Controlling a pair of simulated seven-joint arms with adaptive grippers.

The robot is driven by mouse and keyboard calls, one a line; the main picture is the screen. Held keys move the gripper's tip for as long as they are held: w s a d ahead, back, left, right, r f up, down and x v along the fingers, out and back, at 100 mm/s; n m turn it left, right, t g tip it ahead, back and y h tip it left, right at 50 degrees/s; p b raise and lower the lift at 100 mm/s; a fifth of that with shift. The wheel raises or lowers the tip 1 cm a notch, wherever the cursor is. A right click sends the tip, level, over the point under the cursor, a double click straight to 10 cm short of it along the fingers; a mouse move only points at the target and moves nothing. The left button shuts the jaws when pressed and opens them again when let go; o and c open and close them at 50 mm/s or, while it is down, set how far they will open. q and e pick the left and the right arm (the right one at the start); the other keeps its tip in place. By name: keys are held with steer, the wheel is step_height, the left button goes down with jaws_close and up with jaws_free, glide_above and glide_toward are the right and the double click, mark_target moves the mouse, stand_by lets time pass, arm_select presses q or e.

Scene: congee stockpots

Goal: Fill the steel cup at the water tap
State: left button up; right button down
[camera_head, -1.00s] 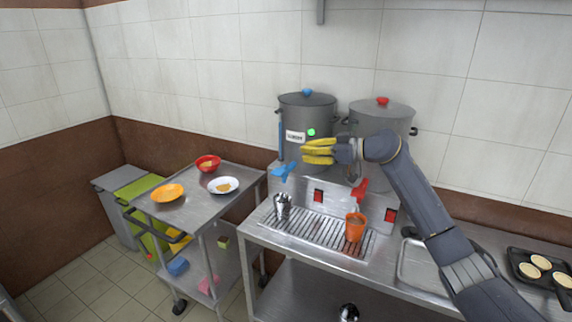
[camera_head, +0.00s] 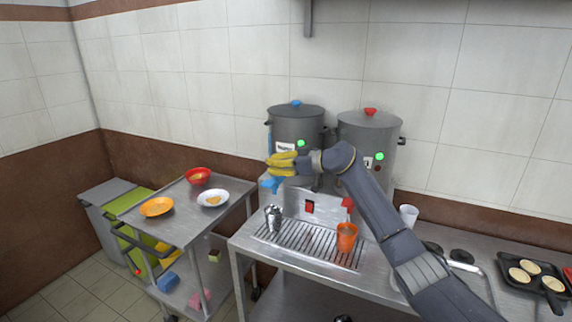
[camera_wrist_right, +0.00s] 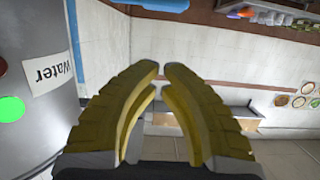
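The steel cup (camera_head: 273,219) stands upright on the drip grating, below the blue tap (camera_head: 271,185) of the left stockpot (camera_head: 296,125). That pot's label reads "Water" in the right wrist view (camera_wrist_right: 48,73). My right gripper (camera_head: 268,164) has yellow fingers and is in front of the lower part of this pot, just above the blue tap. In the wrist view its fingertips (camera_wrist_right: 160,70) almost meet, with only a slim gap and nothing between them. The cup's inside and any water flow cannot be made out. My left gripper is not in view.
An orange cup (camera_head: 346,237) stands on the grating's right side (camera_head: 305,240). A second stockpot (camera_head: 365,130) with a red-knobbed lid is partly behind my right arm. A white cup (camera_head: 408,215) is farther right. A cart (camera_head: 180,228) with bowls and plates stands left.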

mark_target(270, 184)
steer(key=f, duration=0.1)
steer(key=a+f, duration=0.1)
steer(key=shift+w+a+f, duration=0.1)
steer(key=shift+w+f, duration=0.25)
steer(key=shift+f, duration=0.85)
steer(key=shift+s+f+n, duration=0.15)
steer(key=shift+f+n, duration=0.05)
steer(key=shift+n, duration=0.1)
